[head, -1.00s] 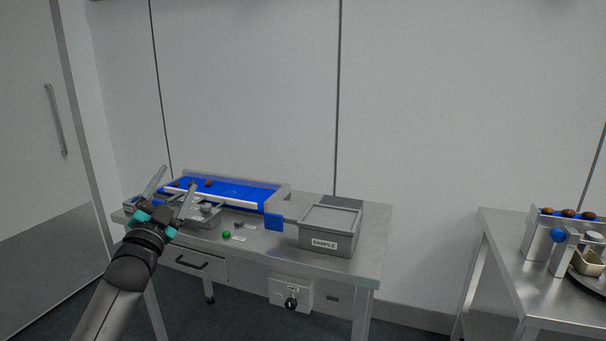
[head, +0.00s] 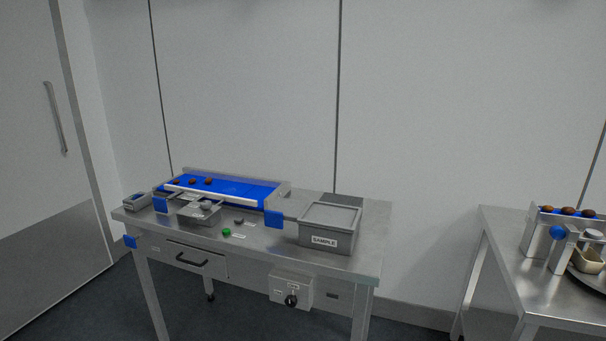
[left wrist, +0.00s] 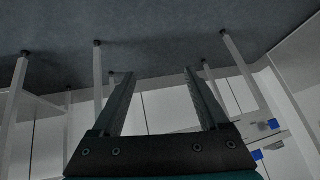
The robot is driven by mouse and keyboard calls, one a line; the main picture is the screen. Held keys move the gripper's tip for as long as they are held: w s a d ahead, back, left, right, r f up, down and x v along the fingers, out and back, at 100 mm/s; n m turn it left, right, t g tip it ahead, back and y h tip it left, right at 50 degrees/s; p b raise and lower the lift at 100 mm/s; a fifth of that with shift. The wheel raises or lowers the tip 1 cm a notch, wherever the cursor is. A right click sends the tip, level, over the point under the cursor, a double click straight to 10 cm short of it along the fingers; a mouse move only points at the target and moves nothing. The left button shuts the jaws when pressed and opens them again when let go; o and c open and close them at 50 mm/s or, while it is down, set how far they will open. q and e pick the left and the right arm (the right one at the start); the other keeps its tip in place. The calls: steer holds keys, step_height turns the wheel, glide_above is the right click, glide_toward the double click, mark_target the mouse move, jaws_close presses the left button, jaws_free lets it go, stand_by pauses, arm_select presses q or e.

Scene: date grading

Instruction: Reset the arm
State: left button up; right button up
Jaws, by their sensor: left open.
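My left gripper (left wrist: 158,100) shows in the left wrist view with its two fingers spread apart and nothing between them. Beyond the fingers that view shows table legs and the dark floor, in a turned-over picture. My left arm is out of the head view. My right gripper is in neither view.
A steel table (head: 375,235) holds a blue conveyor belt (head: 235,190) with several dates, a SAMPLE bin (head: 325,243), a small steel box (head: 199,216) and a green button (head: 227,232). A second steel table (head: 497,240) stands at right. A grey door (head: 45,150) is at left.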

arm_select(q)
steer(key=s+d+f+g, duration=0.1)
steer(key=s+f+g, duration=0.1)
steer(key=s, duration=0.8)
steer(key=s+d+f+g, duration=0.2)
steer(key=s+f, duration=0.3)
steer(key=s, duration=0.6)
steer(key=s+d+f+g, duration=0.2)
steer(key=s+f, duration=0.1)
steer(key=s, duration=0.8)
steer(key=shift+s+f+h, duration=0.15)
steer(key=shift+f+h, duration=0.15)
